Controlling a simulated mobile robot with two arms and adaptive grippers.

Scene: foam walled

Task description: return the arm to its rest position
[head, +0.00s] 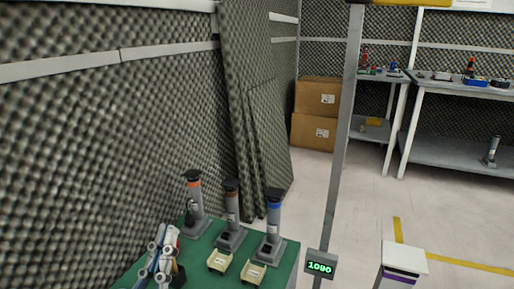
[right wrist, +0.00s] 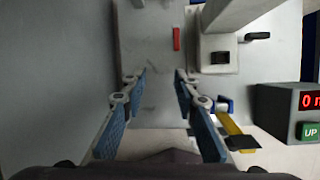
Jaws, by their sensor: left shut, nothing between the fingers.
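My left gripper (head: 161,256), with white joints and blue pads, is low in the head view at the left end of the green-topped table. It is shut with nothing seen between its fingers. It is left of the grey upright devices and apart from them. My right gripper (right wrist: 160,78) shows only in the right wrist view. Its two blue-padded fingers are apart, and the gap between them is empty. The rest of both arms is mostly out of view.
The green tabletop (head: 205,256) carries grey devices with an orange (head: 194,205), a brown (head: 232,215) and a blue band (head: 273,221), plus small cream bins (head: 221,261). A grey post (head: 340,150) stands right. A dark control box (right wrist: 290,114) is beside the right gripper. Open floor lies beyond.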

